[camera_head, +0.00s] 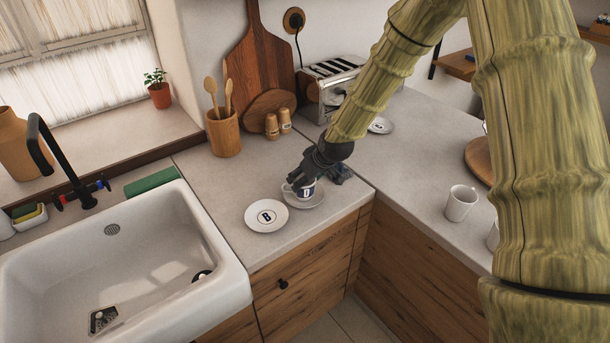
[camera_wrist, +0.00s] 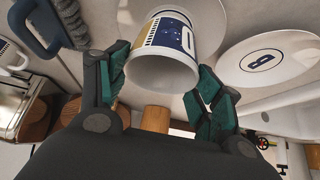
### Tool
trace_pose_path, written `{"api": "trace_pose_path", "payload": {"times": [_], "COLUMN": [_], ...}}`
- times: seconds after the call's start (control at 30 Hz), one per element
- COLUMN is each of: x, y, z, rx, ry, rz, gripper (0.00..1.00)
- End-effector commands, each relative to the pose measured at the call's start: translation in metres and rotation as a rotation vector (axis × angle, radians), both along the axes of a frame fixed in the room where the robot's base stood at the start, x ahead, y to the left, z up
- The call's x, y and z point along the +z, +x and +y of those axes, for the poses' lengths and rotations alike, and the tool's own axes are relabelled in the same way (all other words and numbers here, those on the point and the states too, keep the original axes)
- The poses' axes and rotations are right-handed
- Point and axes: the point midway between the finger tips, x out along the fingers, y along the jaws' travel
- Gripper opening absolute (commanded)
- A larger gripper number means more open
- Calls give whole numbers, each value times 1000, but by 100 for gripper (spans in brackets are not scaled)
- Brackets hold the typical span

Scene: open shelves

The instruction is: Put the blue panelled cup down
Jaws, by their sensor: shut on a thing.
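The blue panelled cup (camera_head: 307,190) is white with a dark blue panel and a letter on it. It appears directly over a white saucer (camera_head: 319,200) on the counter; I cannot tell whether its base touches. My gripper (camera_head: 310,172) reaches down to it from the back right. In the wrist view the cup (camera_wrist: 165,62) sits between the green-padded fingers of my gripper (camera_wrist: 163,78), which are shut on it. The wrist view sees the cup's rim and outer wall. Its handle is not clear there.
A white plate marked B (camera_head: 267,216) lies just left of the saucer, near the counter's front edge. The sink (camera_head: 120,265) is farther left. A utensil holder (camera_head: 223,133), shakers (camera_head: 278,123) and a toaster (camera_head: 335,85) stand behind. A white cup (camera_head: 460,203) stands at right.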

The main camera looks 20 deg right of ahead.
Motion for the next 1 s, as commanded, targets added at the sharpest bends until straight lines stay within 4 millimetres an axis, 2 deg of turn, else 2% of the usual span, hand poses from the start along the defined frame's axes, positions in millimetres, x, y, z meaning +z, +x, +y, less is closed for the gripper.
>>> {"api": "trace_pose_path", "payload": {"times": [0.57, 0.6, 0.67, 0.7, 1.0], "x": [-10, -9, -9, -9, -9], "y": [0, 0, 0, 0, 0], "z": [0, 0, 0, 0, 0], "rx": [1, 1, 1, 1, 1], "ry": [0, 0, 0, 0, 0], "rz": [-1, -1, -1, -1, -1], "gripper": [37, 73, 84, 87, 87]}}
